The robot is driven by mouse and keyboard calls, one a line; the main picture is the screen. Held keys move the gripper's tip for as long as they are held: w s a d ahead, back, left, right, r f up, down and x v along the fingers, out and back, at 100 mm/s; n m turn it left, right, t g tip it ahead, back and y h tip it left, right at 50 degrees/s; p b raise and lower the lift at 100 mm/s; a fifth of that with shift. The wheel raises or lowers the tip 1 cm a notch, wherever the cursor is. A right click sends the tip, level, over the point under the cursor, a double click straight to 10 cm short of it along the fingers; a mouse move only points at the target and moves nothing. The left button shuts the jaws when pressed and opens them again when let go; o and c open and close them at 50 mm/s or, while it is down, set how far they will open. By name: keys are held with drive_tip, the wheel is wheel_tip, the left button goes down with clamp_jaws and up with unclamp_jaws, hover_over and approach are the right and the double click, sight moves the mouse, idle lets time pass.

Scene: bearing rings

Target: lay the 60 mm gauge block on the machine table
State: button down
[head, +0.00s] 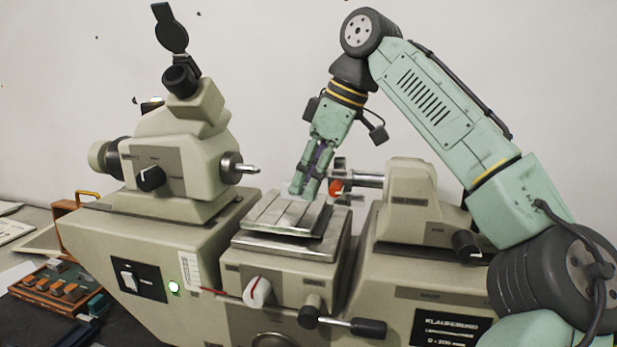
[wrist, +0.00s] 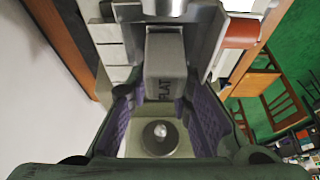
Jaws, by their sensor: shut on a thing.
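A grey block lettered "FLAT", the gauge block (wrist: 165,62), lies between my fingers in the wrist view. My gripper (wrist: 163,100) has purple-padded fingers on either side of it and is shut on it. In the head view my gripper (head: 309,188) points down, low over the back of the machine table (head: 284,217), a stepped metal plate in the middle of the measuring machine. The fingers mostly hide the block there. I cannot tell whether the block touches the table.
The left headstock (head: 178,165) has a spindle tip (head: 247,169) pointing at the table. The right tailstock (head: 407,195) has a steel spindle (head: 366,180) close beside my gripper. A red-orange part (head: 335,187) sits there too. The front of the table is bare.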

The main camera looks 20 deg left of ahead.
drive_tip(key=shift+a+f, duration=0.1)
drive_tip(key=shift+f, duration=0.1)
drive_tip(key=shift+f, duration=0.6)
drive_tip(key=c, duration=1.4)
unclamp_jaws()
drive_tip(key=shift+c, duration=0.2)
drive_tip(key=shift+r, duration=0.6)
drive_tip(key=v, duration=0.7)
drive_tip(key=shift+r, duration=0.3)
drive_tip(key=shift+s, duration=0.1)
